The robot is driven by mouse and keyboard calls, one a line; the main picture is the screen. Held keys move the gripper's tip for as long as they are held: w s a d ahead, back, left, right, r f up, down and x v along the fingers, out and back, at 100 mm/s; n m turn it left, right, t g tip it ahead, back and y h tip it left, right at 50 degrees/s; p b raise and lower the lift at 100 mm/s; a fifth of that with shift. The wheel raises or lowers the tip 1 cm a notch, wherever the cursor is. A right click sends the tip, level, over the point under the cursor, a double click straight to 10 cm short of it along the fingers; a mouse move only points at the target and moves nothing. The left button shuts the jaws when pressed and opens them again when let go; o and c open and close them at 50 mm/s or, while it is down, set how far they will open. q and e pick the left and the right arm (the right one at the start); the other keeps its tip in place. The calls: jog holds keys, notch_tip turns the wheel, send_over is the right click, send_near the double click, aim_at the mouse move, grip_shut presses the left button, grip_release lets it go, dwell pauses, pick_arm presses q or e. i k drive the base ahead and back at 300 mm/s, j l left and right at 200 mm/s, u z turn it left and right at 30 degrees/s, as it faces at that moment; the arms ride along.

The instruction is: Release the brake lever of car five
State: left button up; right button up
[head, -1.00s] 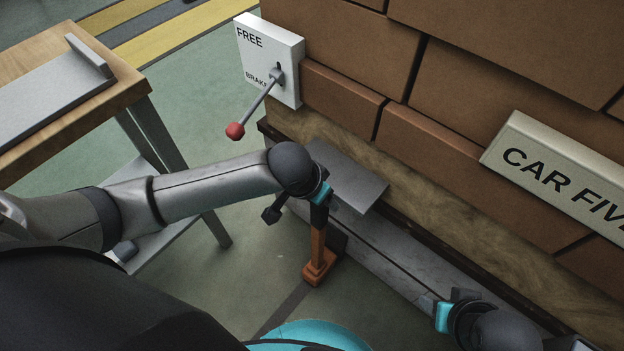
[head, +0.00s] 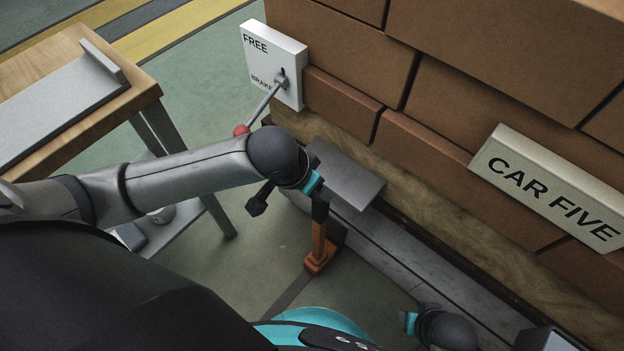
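The brake lever is a grey rod (head: 262,105) with a red knob (head: 241,130). It comes out of a white plate (head: 274,60) marked FREE above and BRAKE below, and slants down and left from the BRAKE side. My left forearm partly covers the knob; I cannot tell whether they touch. The dark end of my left gripper (head: 320,207) points down, below and right of the knob; its fingers are not clear. The CAR FIVE sign (head: 548,188) is on the brick load at right. My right wrist shows at the bottom, its gripper (head: 408,322) barely visible.
A wooden table (head: 85,118) with a grey tray (head: 55,100) stands at left. An orange post (head: 319,258) stands on the floor below my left gripper. A grey step (head: 345,175) juts from the car's side. Stacked brown bricks (head: 355,52) fill the upper right.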

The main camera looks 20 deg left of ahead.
aim_at(281, 81)
jog(key=u, duration=1.3)
jog(key=i+j+z, duration=0.15)
jog(key=k+l, duration=0.05)
